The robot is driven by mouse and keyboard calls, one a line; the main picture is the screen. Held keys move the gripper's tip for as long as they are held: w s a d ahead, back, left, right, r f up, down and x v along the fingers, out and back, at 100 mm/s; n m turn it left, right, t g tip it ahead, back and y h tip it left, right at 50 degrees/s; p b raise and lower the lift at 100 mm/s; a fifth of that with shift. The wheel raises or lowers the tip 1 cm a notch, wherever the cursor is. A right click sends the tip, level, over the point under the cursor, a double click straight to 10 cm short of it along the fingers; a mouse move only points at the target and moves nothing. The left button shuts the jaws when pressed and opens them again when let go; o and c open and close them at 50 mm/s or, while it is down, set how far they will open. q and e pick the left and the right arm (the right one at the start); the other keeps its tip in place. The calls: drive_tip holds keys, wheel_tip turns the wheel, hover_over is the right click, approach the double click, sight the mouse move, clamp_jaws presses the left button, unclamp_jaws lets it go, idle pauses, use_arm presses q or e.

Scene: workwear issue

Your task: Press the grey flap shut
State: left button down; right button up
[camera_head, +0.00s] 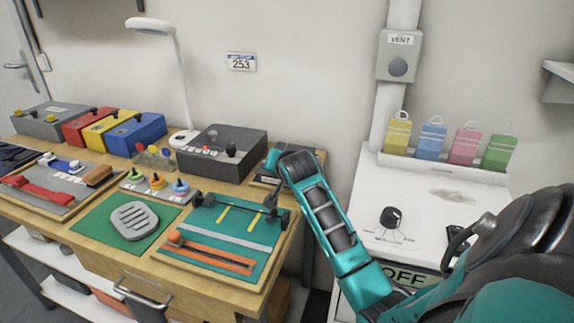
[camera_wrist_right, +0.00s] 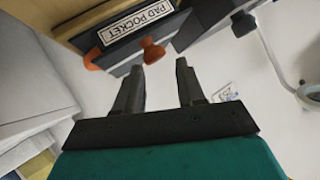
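A dark grey panel labelled "PAD POCKET" (camera_wrist_right: 138,22), with orange knobs (camera_wrist_right: 153,50), is at the top of the right wrist view. I cannot tell for certain whether it is the grey flap, or whether it stands open or shut. My right gripper (camera_wrist_right: 160,82) has its two fingers apart with nothing between them. Its fingertips are close to an orange knob; contact cannot be made out. My left gripper is out of view.
A dark box (camera_head: 222,155) stands behind the gripper. A grey slotted pad (camera_head: 135,220) lies on a green mat (camera_head: 98,228). Red, yellow and blue boxes (camera_head: 137,135) and a lamp (camera_head: 160,26) stand at the back. A white cabinet (camera_head: 375,200) is on the right.

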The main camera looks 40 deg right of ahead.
drive_tip(key=p+v, duration=0.1)
drive_tip(key=v, duration=1)
drive_tip(key=shift+s+a, duration=0.1)
drive_tip(key=shift+s, duration=0.05)
